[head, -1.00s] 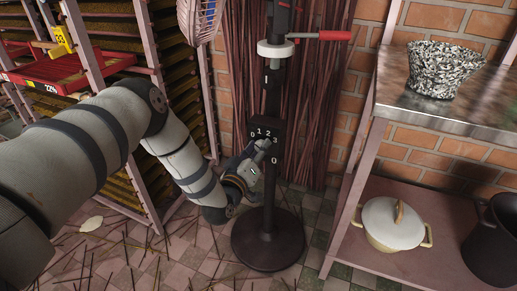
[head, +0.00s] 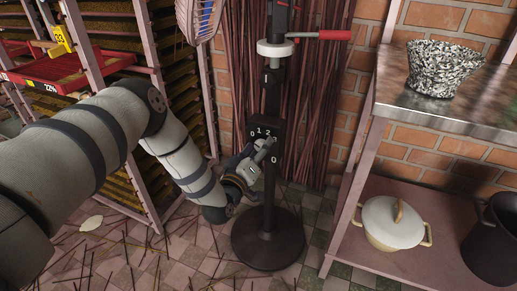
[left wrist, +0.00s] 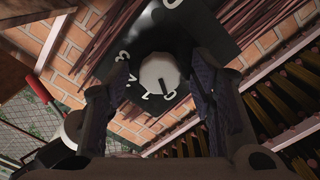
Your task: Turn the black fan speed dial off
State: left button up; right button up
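The fan speed dial shows in the left wrist view as a pale grey round knob (left wrist: 160,74) on a black panel (left wrist: 190,38) with white digits. Its dark mark points toward the lower right, near a 0. In the head view the black panel (head: 276,128) sits on the dark pole, with digits around my gripper; the knob is hidden there. My left gripper (left wrist: 155,95) is open, one finger on each side of the knob, with visible gaps between them. In the head view the left gripper (head: 262,148) is at the panel's front. My right gripper is not in view.
The pole stands on a round dark base (head: 268,242). A red-handled lever (head: 322,35) juts right above the panel. A metal table (head: 450,105) and lidded pot (head: 393,222) stand right.

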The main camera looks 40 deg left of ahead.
pick_arm(q)
jog(key=v, duration=1.2)
jog(key=shift+r, duration=0.1)
